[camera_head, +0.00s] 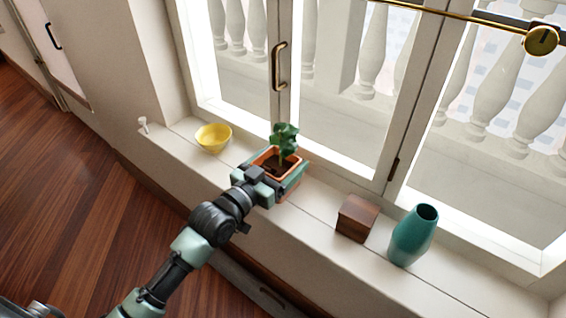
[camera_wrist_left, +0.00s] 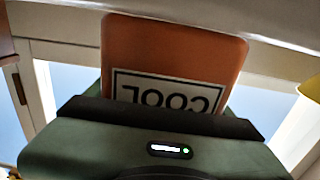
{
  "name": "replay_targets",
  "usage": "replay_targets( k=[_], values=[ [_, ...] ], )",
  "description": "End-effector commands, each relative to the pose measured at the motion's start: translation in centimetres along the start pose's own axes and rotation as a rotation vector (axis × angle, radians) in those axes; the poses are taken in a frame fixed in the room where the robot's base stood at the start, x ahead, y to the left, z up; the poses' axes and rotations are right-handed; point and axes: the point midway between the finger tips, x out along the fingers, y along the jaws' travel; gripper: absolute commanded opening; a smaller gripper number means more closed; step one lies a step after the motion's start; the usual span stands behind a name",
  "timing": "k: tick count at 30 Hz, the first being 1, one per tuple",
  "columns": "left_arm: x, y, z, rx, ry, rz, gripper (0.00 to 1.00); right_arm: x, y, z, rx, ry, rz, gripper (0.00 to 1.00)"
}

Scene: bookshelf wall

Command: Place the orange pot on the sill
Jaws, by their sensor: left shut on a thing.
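The orange pot (camera_head: 268,157) holds dark soil and a green leafy plant (camera_head: 284,138). My left gripper (camera_head: 274,180) is shut on the pot, with its fingers along the pot's sides. The pot is upright over the white sill (camera_head: 322,196), between the yellow bowl and the wooden box. I cannot tell whether its base touches the sill, because the gripper hides it. In the left wrist view the orange pot (camera_wrist_left: 175,45) fills the space in front of the gripper, with a "COOL" label upside down. My right gripper is out of view.
On the sill, a yellow bowl (camera_head: 213,138) stands left of the pot. A brown wooden box (camera_head: 356,218) and a teal vase (camera_head: 413,236) stand to the right. The window with its handle (camera_head: 279,66) rises behind. Bare sill shows between pot and box.

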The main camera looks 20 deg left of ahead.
Motion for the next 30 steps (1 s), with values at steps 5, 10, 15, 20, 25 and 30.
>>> replay_targets(
  k=[5,10,15,20,25,30],
  values=[
    [0.0,0.0,-0.3,0.001,0.005,0.000,0.12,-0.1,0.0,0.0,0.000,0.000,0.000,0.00],
    [0.0,0.0,0.2,0.000,-0.001,0.000,0.87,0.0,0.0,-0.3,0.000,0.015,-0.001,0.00],
    [0.0,0.0,0.2,0.000,-0.001,0.000,1.00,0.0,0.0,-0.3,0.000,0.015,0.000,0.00],
    [0.0,0.0,0.0,0.000,0.000,0.000,1.00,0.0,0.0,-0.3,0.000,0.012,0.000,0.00],
    [-1.8,0.0,0.0,0.000,-0.005,0.000,1.00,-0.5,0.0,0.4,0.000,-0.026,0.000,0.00],
    [-5.6,0.0,0.0,0.001,-0.007,0.000,1.00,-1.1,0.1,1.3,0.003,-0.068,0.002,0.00]
  ],
)
